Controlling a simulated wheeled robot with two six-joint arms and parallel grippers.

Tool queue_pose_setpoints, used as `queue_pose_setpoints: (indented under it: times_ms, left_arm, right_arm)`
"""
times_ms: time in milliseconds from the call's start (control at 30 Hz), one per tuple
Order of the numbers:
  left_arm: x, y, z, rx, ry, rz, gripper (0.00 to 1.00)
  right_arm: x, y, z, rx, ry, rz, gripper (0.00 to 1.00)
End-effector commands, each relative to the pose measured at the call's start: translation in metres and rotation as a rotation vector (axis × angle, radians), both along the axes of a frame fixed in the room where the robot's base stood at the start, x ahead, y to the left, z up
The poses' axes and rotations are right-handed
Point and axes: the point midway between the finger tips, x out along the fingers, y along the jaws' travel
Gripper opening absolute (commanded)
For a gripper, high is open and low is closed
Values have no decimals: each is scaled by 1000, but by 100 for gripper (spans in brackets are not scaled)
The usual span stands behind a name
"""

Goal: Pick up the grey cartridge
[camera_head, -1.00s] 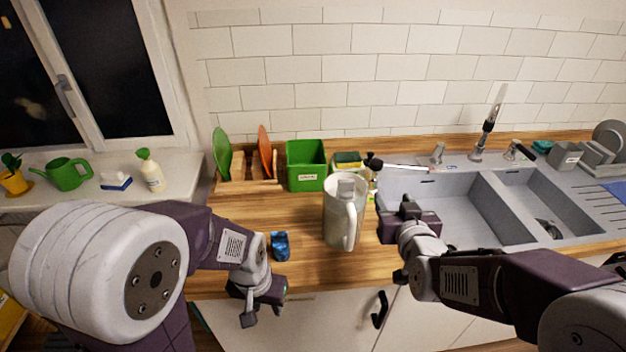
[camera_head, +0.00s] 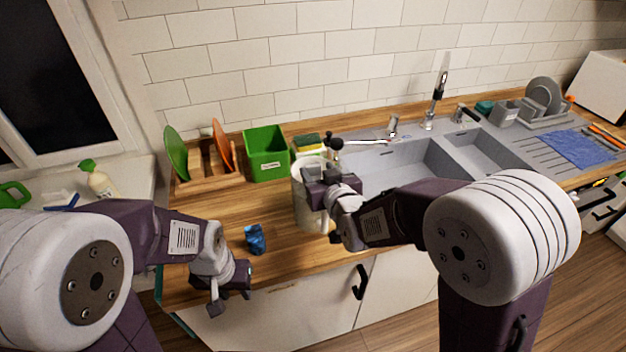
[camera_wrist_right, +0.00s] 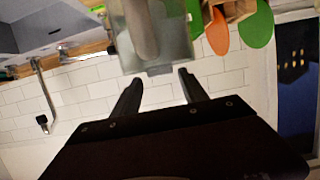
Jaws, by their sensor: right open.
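A pale jug (camera_head: 307,208) stands upright on the wooden counter, its upper part hidden behind my right gripper (camera_head: 316,176). The grey cartridge cannot be picked out for sure in the head view, where my gripper covers the jug's top. In the right wrist view a blurred, see-through grey body, the jug (camera_wrist_right: 120,35) with its handle, hangs upside down at the top. My right gripper's open fingers (camera_wrist_right: 160,77) point toward its rim, with no grip visible. My left gripper (camera_head: 230,300) hangs at the counter's front edge, away from the jug; its finger gap is unclear.
Behind are a green box (camera_head: 265,155), a rack with a green board (camera_head: 176,153) and an orange board (camera_head: 223,148). The sink (camera_head: 390,168) lies to the right. Front-left counter is clear.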

Motion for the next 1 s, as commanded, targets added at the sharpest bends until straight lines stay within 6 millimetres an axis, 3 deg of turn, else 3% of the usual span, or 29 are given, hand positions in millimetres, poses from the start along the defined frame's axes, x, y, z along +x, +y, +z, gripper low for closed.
queue_pose_setpoints:
  times_ms: [233, 500, 567, 700, 1000]
  left_arm:
    - [0, 0, 13, 0, 0, 0, 36]
    - [0, 0, 13, 0, 0, 0, 36]
    - [0, 0, 13, 0, 0, 0, 36]
    - [0, 0, 13, 0, 0, 0, 36]
    - [0, 0, 13, 0, 0, 0, 36]
  right_arm:
    - [37, 12, -12, -1, 3, -1, 51]
    - [42, 13, -14, -1, 1, -1, 51]
    - [42, 13, -14, -1, 1, -1, 37]
    - [42, 13, -14, -1, 1, -1, 0]
    - [41, 13, -14, -1, 1, -1, 0]
